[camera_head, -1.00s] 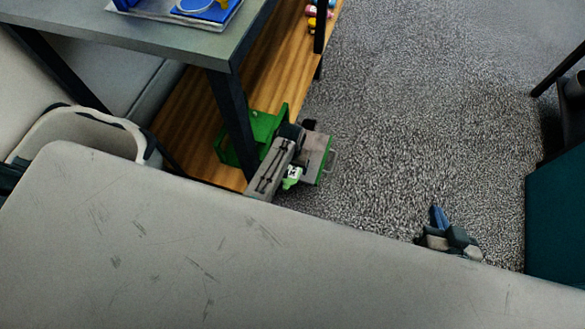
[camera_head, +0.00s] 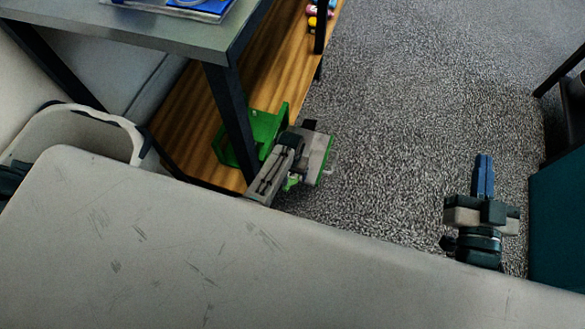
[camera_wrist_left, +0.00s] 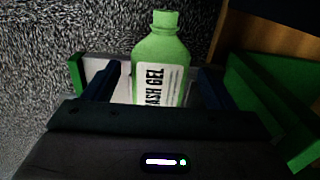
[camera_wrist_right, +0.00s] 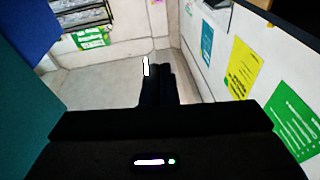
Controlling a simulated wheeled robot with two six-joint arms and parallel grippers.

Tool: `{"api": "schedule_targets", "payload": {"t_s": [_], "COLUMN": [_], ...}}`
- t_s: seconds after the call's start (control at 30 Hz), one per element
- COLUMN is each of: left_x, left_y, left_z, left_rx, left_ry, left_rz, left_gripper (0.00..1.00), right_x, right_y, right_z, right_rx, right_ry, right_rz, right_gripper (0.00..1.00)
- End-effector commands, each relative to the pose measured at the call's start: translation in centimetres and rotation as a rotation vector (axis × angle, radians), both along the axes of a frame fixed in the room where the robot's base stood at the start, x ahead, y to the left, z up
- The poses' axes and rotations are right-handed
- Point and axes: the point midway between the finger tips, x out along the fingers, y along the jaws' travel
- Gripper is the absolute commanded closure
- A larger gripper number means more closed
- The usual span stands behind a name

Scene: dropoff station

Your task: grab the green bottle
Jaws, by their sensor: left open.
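The green bottle (camera_wrist_left: 160,60), with a white label reading "ASH GEL", stands between the two spread fingers of my left gripper (camera_wrist_left: 157,88) in the left wrist view. The fingers are open, with gaps at both sides of the bottle. In the head view, only a small green piece of the bottle (camera_head: 291,183) shows beside my left gripper (camera_head: 298,152), under the table's edge. Its lower part is hidden in the left wrist view. My right gripper (camera_head: 484,172) is far to the right over the carpet, its fingers together and empty.
A green bin (camera_head: 262,127) sits on the wooden lower shelf (camera_head: 188,118) beside a dark table leg (camera_head: 231,125). A grey panel with a green edge (camera_head: 327,160) is close to my left gripper. A teal cabinet (camera_head: 560,220) stands right of my right gripper. Carpet between is clear.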

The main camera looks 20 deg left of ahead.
Motion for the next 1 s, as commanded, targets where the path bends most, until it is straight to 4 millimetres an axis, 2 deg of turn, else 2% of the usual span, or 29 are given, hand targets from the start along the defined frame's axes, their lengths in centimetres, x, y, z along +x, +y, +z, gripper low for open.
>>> {"api": "schedule_targets", "payload": {"t_s": [0.03, 0.2, 0.23, 0.7, 0.87, 1.0], "left_x": [0.0, 0.0, 0.0, 0.0, 0.0, 0.0], "left_y": [0.0, 0.0, 0.0, 0.0, 0.1, 0.2], "left_z": [0.0, 0.0, 0.0, 0.2, 0.5, 0.9], "left_rx": [0.0, 0.0, 0.0, 0.0, 0.0, 0.0], "left_ry": [0.0, 0.0, 0.0, 0.0, 0.0, 0.0], "left_rz": [0.0, 0.0, 0.0, 0.0, 0.0, 0.0], "left_gripper": [0.26, 0.59, 0.61, 0.61, 0.61, 0.61], "right_x": [0.0, 0.6, 0.6, 0.6, -0.6, -1.4], "right_y": [0.0, 0.0, 0.0, 0.0, 0.2, 0.4], "right_z": [0.0, -0.4, -0.4, -0.7, -2.6, -4.9], "right_rx": [0.0, 0.0, 0.0, 0.002, 0.007, 0.017], "right_ry": [0.001, 0.01, 0.01, 0.037, 0.149, 0.278], "right_rz": [0.0, 0.0, 0.0, 0.001, 0.007, 0.015], "right_gripper": [1.0, 1.0, 1.0, 1.0, 1.0, 1.0]}}
